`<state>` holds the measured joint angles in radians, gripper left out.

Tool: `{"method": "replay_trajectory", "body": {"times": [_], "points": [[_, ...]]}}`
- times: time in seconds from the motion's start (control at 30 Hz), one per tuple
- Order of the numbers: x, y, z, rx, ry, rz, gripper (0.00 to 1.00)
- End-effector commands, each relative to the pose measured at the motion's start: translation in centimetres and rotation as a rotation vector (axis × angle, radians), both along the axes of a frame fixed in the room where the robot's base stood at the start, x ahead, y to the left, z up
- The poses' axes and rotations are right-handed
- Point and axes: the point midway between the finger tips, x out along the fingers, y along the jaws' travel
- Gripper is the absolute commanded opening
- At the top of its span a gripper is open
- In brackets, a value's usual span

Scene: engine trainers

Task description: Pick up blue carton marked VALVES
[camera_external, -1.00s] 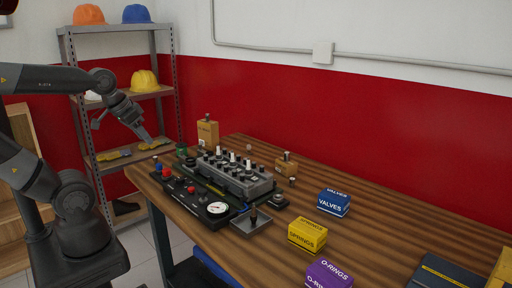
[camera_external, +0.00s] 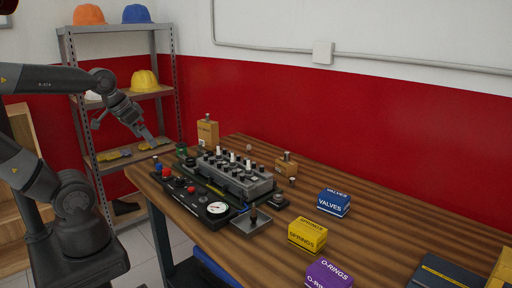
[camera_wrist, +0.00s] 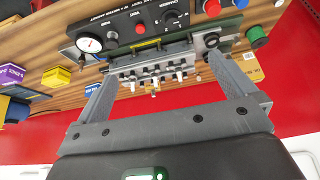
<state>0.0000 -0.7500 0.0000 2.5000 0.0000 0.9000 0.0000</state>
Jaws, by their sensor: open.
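The blue carton marked VALVES (camera_external: 334,202) stands upright on the wooden table, right of the engine trainer and behind the yellow carton. The trainer's block lies beyond the fingers.
The engine trainer (camera_external: 235,176) with its gauge panel lies between my gripper and the carton. A yellow SPRINGS carton (camera_external: 307,236) and a purple O-RINGS carton (camera_external: 329,274) stand nearer the front edge. The table right of the blue carton is clear.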

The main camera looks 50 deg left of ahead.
Motion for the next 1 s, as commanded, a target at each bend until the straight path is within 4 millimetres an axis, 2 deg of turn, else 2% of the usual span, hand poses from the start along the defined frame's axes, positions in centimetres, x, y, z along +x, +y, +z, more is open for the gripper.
{"method": "replay_trajectory", "body": {"times": [0.2,0.27,0.37,0.5,0.7,0.87,1.0], "points": [[0.6,-0.1,0.4,-0.002,0.002,0.0,1.0],[1.4,-0.3,0.9,-0.004,0.007,0.0,1.0],[3.6,-1.0,2.2,-0.01,0.018,0.0,1.0],[7.9,-2.5,4.1,-0.022,0.037,0.007,1.0],[14.4,-5.5,5.9,-0.032,0.059,0.02,1.0],[19.6,-8.6,6.4,-0.037,0.075,0.031,1.0],[23.9,-11.9,6.1,-0.036,0.088,0.041,1.0]]}}
